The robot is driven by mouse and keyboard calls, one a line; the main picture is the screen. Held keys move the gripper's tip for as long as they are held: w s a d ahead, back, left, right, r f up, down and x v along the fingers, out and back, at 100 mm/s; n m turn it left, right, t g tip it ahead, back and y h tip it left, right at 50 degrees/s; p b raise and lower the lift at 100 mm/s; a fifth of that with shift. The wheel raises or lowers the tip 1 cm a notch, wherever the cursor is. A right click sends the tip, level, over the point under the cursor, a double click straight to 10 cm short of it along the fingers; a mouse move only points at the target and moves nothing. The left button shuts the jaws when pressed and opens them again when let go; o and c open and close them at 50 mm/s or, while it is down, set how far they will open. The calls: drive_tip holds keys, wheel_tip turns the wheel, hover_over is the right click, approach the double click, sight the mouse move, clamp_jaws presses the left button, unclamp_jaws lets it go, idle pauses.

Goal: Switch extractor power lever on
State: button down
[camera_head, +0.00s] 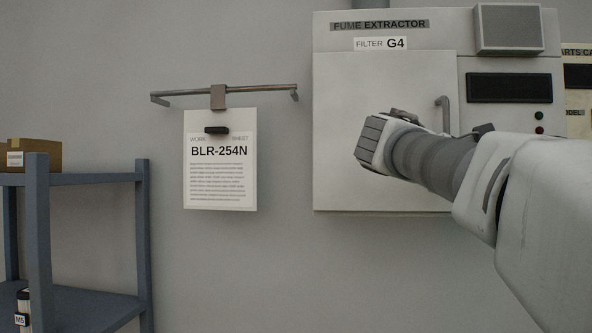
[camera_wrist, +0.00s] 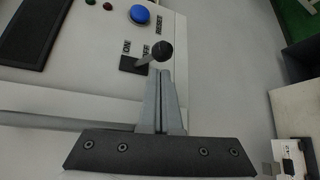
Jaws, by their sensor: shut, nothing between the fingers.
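The extractor power lever shows in the wrist view as a round black knob (camera_wrist: 162,50) on a short grey stalk. The stalk rises from a black slotted plate (camera_wrist: 130,65) with ON and OFF labels beside it. The knob lies toward the OFF label's side and partly covers that area. My gripper (camera_wrist: 164,72) is shut and empty, its fingertips just below the knob in the picture. I cannot tell whether they touch it. In the head view my arm hides the lever, and the fume extractor (camera_head: 345,160) stands behind my gripper.
A blue button (camera_wrist: 139,15) labelled RESET sits near the lever, with a dark display (camera_wrist: 28,30) further left. In the head view, a door handle (camera_head: 445,112) sticks out close to my wrist. A hanging work sheet (camera_head: 222,170) and a blue shelf (camera_head: 95,178) are further left.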

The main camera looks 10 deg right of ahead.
drive_tip(key=shift+x, duration=1.05)
drive_tip(key=shift+r+p, duration=0.25)
drive_tip(key=shift+p, duration=0.45)
